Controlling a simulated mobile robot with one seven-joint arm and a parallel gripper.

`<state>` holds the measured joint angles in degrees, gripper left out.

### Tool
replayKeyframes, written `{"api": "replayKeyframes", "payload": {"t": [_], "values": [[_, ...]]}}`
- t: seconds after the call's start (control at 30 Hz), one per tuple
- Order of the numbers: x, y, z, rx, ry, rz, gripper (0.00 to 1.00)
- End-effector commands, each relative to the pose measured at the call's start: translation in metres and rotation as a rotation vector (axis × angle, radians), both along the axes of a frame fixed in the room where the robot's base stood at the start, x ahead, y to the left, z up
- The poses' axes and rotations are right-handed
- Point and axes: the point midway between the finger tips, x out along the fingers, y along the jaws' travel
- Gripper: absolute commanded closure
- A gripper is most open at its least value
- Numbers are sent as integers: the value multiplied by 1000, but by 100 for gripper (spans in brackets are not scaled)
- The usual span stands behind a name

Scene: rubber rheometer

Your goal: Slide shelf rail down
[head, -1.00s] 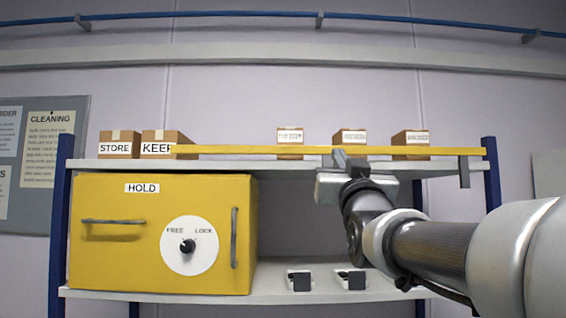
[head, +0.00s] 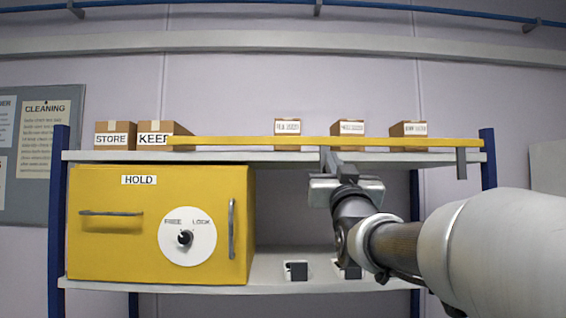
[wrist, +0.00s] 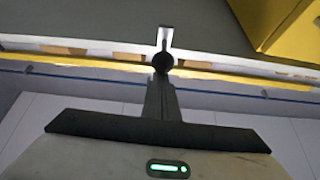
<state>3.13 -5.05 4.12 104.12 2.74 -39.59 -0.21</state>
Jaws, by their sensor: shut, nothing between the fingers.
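The yellow shelf rail (head: 230,141) runs level along the front of the upper shelf, in front of the lower part of the boxes. A short grey tab (head: 462,163) hangs from its right end. My gripper (head: 325,152) is shut and empty, with its tips at the rail's lower edge near the middle; whether they touch it I cannot tell. In the wrist view my closed fingers (wrist: 163,45) cross the yellow rail (wrist: 100,75).
Boxes STORE (head: 115,138), KEEP (head: 155,138) and several smaller ones stand on the upper shelf (head: 110,156). The yellow HOLD cabinet (head: 120,250) with a FREE/LOCK dial (head: 186,238) fills the lower left. A small black-and-white block (head: 296,271) sits right of it.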

Motion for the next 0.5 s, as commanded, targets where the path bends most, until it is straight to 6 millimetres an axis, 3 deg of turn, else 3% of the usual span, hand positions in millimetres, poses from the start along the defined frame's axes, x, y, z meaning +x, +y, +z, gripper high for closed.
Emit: {"api": "replayKeyframes", "payload": {"t": [0.33, 0.5], "values": [[0, 0, -43, 0, 2, 0, 100], [0, 0, -54, 0, 1, 0, 100]]}}
